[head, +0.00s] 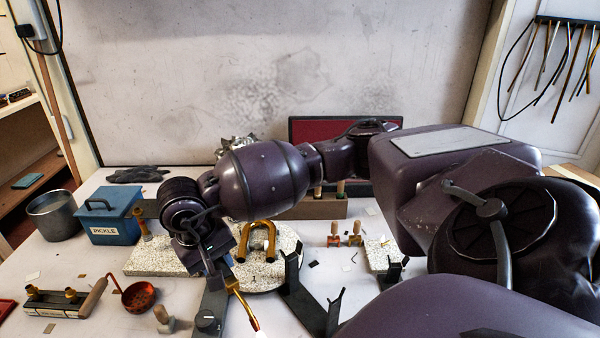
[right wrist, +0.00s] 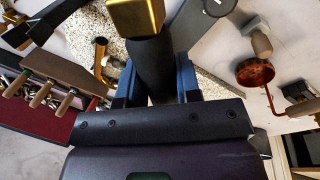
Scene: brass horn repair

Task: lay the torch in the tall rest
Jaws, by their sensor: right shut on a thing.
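My right gripper (head: 218,268) is shut on the torch. The torch's brass neck (head: 236,286) points down toward the front, with a small bright glow at its tip. In the right wrist view its black handle (right wrist: 152,68) stands between the blue fingers (right wrist: 154,88), with a brass block (right wrist: 135,16) beyond. A dark rest with tall forked uprights (head: 291,268) stands just right of the torch; the torch is apart from it. Part of a dark stand (right wrist: 48,22) shows at the upper left of the wrist view. My left gripper is not in view.
A bent brass tube (head: 258,240) lies on a speckled slab behind the torch. A copper pan (head: 138,297), a blue pickle box (head: 112,218) and a metal pot (head: 53,215) are at left. My right arm hides the middle back.

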